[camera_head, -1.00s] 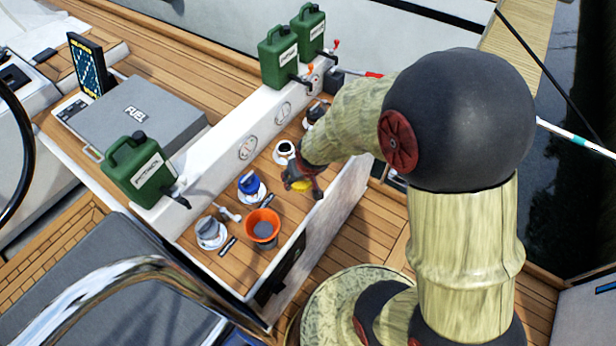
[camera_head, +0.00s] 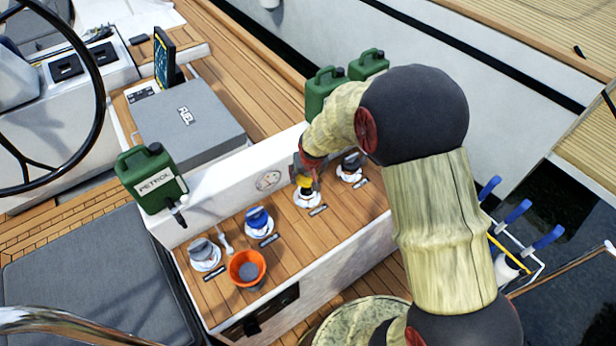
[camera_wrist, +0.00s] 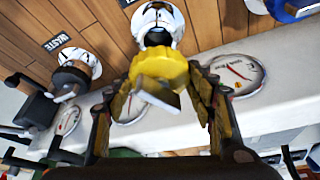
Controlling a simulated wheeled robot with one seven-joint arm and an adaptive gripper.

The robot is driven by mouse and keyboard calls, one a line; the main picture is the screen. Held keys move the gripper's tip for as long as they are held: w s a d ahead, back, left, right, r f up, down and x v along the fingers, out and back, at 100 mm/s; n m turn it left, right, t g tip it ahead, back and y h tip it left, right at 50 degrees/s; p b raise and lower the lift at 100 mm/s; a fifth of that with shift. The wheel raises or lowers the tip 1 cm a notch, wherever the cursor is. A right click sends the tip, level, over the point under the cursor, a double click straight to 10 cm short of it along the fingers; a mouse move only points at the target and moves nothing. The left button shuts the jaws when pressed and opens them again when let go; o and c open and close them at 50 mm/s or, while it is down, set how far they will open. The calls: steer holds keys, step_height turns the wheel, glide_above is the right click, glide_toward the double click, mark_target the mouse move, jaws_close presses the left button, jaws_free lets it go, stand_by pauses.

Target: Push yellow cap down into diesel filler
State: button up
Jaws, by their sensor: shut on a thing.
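The yellow cap (camera_head: 306,183) is held between the fingers of my gripper (camera_head: 306,177), just above the diesel filler (camera_head: 308,200), a white flange on the wooden deck ledge. The wrist view shows the yellow cap (camera_wrist: 160,70) with its grey handle facing the camera. My gripper's fingers (camera_wrist: 165,82) are on both sides of it. The filler's white flange (camera_wrist: 160,15) and a strip of its dark opening show beyond the cap. The cap hides the rest, and I cannot tell whether cap and filler touch.
A dark-capped filler (camera_head: 350,165) stands close on the right. A blue-capped filler (camera_head: 258,220), a grey-capped filler (camera_head: 205,252) and an orange bucket (camera_head: 246,268) are to the left. Green jerrycans (camera_head: 327,92) stand on the white coaming behind; a petrol can (camera_head: 152,178) is at left.

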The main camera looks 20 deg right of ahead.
mark_target(309, 181)
steer(key=shift+d+f+b, duration=0.15)
steer(key=shift+f+b, duration=0.15)
steer(key=shift+f, duration=0.2)
steer(key=shift+f+b, duration=1.65)
steer(key=shift+f, duration=0.7)
steer(key=shift+f+b, duration=0.6)
steer(key=o, duration=1)
steer(key=shift+p+v, duration=3.3)
steer(key=shift+v, duration=2.2)
